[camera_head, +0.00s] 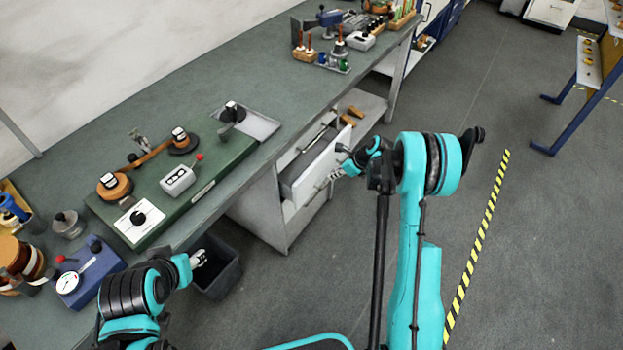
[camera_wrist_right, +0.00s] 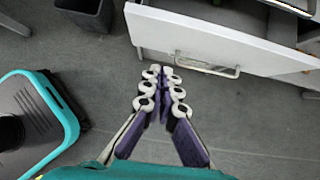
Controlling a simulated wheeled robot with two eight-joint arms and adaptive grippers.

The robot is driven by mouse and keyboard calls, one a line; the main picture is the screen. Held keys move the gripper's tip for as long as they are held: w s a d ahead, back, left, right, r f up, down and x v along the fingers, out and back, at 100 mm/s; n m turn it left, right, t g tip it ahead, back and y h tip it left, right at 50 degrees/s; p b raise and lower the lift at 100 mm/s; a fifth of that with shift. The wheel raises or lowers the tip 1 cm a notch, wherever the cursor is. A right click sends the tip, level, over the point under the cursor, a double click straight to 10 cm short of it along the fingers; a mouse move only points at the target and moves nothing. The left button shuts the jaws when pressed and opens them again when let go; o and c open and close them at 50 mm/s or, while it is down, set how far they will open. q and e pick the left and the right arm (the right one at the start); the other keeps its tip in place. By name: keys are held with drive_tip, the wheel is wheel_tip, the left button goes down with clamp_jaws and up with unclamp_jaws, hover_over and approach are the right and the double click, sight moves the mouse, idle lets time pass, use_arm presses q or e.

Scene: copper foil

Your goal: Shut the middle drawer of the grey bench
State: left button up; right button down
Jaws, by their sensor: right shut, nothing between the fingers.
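The grey bench (camera_head: 220,104) has a drawer pedestal (camera_head: 262,212) under its worktop. One drawer, with a white front (camera_head: 322,168), stands pulled out and its inside shows. I cannot tell surely which drawer it is. In the right wrist view its front (camera_wrist_right: 160,35) and bar handle (camera_wrist_right: 207,66) are seen from above. My right gripper (camera_head: 334,176) is close to the outer face of the front; it is shut and empty, its fingertips (camera_wrist_right: 167,72) just short of the front and left of the handle. My left gripper (camera_head: 202,258) is low at the bench's near side, too small to read.
A dark bin (camera_head: 222,278) stands on the floor by the pedestal, below my left gripper. A shelf with tools (camera_head: 352,116) lies beyond the open drawer.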

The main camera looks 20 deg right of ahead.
drive_tip(key=s+a+t+y, duration=0.1)
drive_tip(key=s+a+t, duration=0.1)
drive_tip(key=s, duration=0.3)
drive_tip(key=b, duration=0.5)
approach(301, 184)
drive_tip(key=shift+x, duration=3)
drive_tip(key=shift+d, duration=0.15)
drive_tip(key=w+a, duration=0.6)
drive_tip(key=shift+w, duration=0.4)
